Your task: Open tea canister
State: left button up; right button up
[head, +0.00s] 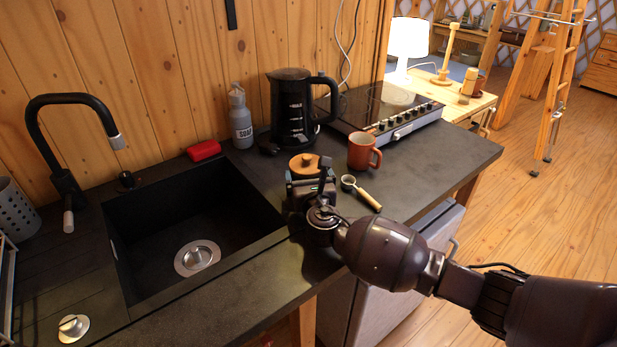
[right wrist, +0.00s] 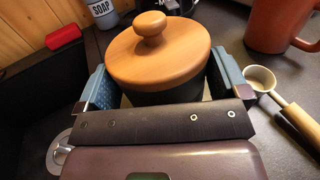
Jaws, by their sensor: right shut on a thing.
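The tea canister is a dark round jar with a wooden lid (head: 305,164) and a round knob. In the right wrist view its lid (right wrist: 160,58) sits on top, with a strip of the dark body (right wrist: 165,97) below. My right gripper (head: 311,185) is shut on the canister, with blue-padded fingers on either side of its body. The canister is by the sink's right edge, and its lower part is hidden by my gripper. My left gripper is not in view.
A scoop with a wooden handle (head: 367,198) and an orange mug (head: 363,152) are right of the canister. A black kettle (head: 291,112), soap bottle (head: 240,120) and red sponge (head: 203,150) stand behind. The sink (head: 190,225) opens left; a hob (head: 385,108) is at the back.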

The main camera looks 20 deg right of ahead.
dwell(0.3)
jog(key=o, duration=0.5)
